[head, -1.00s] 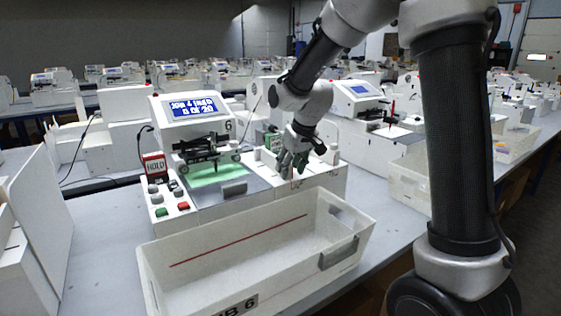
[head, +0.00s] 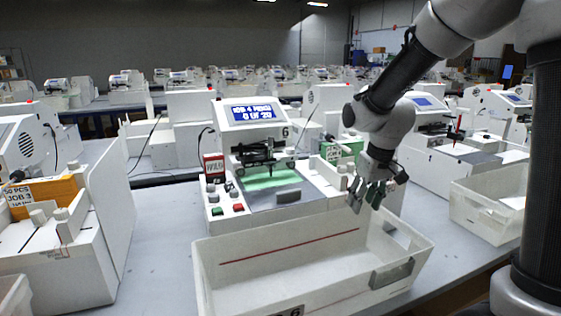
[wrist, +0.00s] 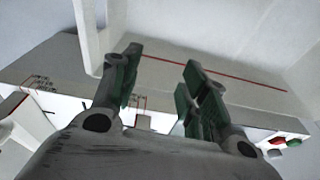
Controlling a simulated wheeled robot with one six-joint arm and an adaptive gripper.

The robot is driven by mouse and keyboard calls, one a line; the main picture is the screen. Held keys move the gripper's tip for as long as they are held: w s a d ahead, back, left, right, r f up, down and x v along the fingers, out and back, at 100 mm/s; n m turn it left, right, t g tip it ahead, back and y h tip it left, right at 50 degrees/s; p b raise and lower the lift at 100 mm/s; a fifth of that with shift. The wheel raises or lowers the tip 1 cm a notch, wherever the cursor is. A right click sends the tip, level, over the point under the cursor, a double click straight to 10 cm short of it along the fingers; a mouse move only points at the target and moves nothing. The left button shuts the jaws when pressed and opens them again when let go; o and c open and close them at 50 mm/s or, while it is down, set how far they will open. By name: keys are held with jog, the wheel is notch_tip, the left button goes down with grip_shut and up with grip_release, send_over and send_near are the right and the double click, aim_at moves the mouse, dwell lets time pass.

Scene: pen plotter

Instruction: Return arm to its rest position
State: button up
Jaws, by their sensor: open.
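My gripper (head: 368,194) hangs at the right end of the plotter (head: 255,140), above the back right part of the white bin. It is open and empty. In the wrist view its two green-padded fingers (wrist: 158,95) stand apart with nothing between them. My arm comes down from the upper right of the head view. The plotter's blue screen (head: 252,113) is lit, and a green sheet (head: 268,177) lies under its carriage.
A white bin (head: 210,275) with a red line inside stands in front of the plotter. A red-framed sign (head: 213,167) stands by the buttons. Another plotter with an orange JOB 3 box (head: 45,197) is at left. A second bin (head: 487,215) is at right. Bare table shows between the left machines.

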jog(key=s+d+r+m, duration=0.1)
jog(key=s+d+r, duration=0.2)
jog(key=s, duration=0.4)
jog(key=s+d+r+m+t, duration=0.1)
jog(key=s+d+r, duration=0.3)
jog(key=s, duration=0.4)
jog(key=s+d+r+m+t+h, duration=0.1)
jog(key=s+d+r, duration=0.2)
jog(key=s, duration=0.5)
jog(key=shift+s+d+r, duration=0.25)
jog(key=shift+d+r, duration=0.1)
jog(key=shift+r, duration=0.2)
jog(key=shift+o, duration=0.5)
